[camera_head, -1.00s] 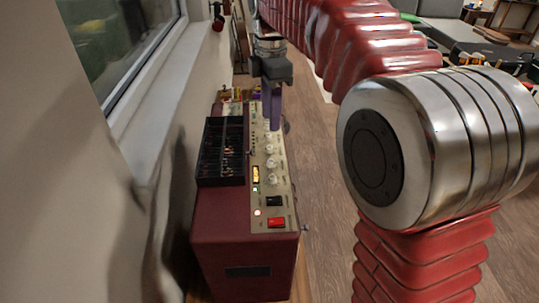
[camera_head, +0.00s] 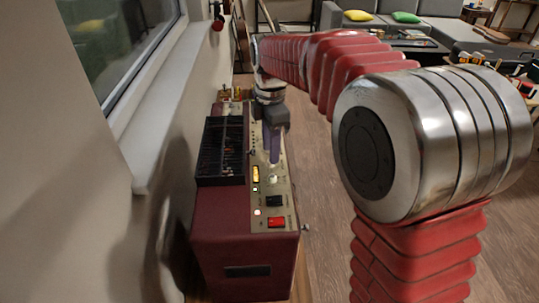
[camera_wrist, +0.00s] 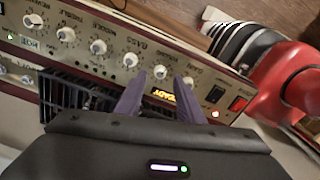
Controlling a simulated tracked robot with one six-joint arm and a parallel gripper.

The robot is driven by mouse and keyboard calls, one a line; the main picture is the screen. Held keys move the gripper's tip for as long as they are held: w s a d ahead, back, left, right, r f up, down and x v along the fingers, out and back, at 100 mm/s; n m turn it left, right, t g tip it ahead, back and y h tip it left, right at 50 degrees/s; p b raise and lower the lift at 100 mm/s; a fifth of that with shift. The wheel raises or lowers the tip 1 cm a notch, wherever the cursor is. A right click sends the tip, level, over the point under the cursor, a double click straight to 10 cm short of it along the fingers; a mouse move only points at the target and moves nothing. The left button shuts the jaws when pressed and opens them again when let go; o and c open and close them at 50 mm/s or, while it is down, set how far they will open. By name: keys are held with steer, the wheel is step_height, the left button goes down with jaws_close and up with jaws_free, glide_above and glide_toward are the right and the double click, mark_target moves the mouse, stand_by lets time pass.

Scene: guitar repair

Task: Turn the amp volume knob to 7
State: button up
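The red amp (camera_head: 245,252) stands by the wall, its cream control panel (camera_head: 284,193) facing up. In the wrist view a row of pale round knobs runs along the panel (camera_wrist: 115,72). My gripper (camera_wrist: 160,78) has two purple fingers, spread apart. One knob (camera_wrist: 160,72) shows between the fingertips, with another knob (camera_wrist: 188,82) by the right fingertip. I cannot tell whether the fingers touch either. In the head view my gripper (camera_head: 274,161) points down over the panel, hiding some knobs.
A black slotted tray (camera_head: 221,160) lies on the amp's top beside the panel. The window wall is close on the left; open wood floor (camera_head: 315,190) lies right.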

steer(key=shift+f, duration=1.55)
steer(key=shift+c, duration=0.7)
jaws_close()
steer(key=shift+a, duration=0.15)
